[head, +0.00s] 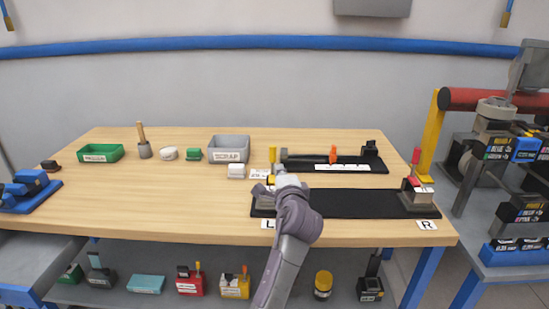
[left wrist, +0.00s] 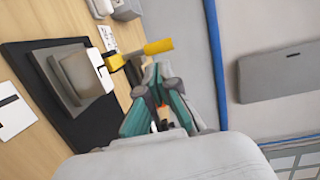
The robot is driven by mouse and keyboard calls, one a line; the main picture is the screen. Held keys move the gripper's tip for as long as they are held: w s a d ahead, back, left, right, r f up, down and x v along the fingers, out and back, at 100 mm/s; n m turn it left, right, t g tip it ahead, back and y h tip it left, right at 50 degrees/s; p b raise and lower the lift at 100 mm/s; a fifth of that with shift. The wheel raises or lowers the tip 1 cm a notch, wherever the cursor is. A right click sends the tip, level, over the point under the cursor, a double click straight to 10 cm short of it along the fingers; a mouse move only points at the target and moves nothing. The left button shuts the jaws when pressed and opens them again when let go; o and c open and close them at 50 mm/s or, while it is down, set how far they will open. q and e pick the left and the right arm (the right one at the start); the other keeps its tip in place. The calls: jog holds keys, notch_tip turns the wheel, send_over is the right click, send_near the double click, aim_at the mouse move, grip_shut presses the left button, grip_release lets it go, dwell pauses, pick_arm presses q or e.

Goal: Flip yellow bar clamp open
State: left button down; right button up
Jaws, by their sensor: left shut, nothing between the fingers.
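The yellow bar clamp (head: 272,154) is at the left end of a black mat, by the L label, with its yellow handle standing upright. In the left wrist view its handle (left wrist: 158,47) points right, and its yellow arm reaches to the grey block (left wrist: 82,78) with a white top. My left gripper (head: 282,180) is over this end of the mat and hides much of the clamp base. In the left wrist view my left gripper (left wrist: 160,76) is shut and empty, its tips close beside the handle; I cannot tell if they touch. My right gripper is not in view.
A red-handled clamp (head: 415,160) stands at the mat's right end by the R label (head: 427,224). Behind the black mat (head: 360,204) is a rack with a dark rod (head: 308,158). A grey scrap bin (head: 229,142) and green tray (head: 101,153) stand farther left.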

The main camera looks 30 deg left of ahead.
aim_at(273, 154)
pick_arm(q)
jog(key=x, duration=0.8)
jog(key=shift+w+a+f+p, duration=0.1)
jog(key=shift+w+a+p, duration=0.15)
jog(key=shift+p, duration=0.05)
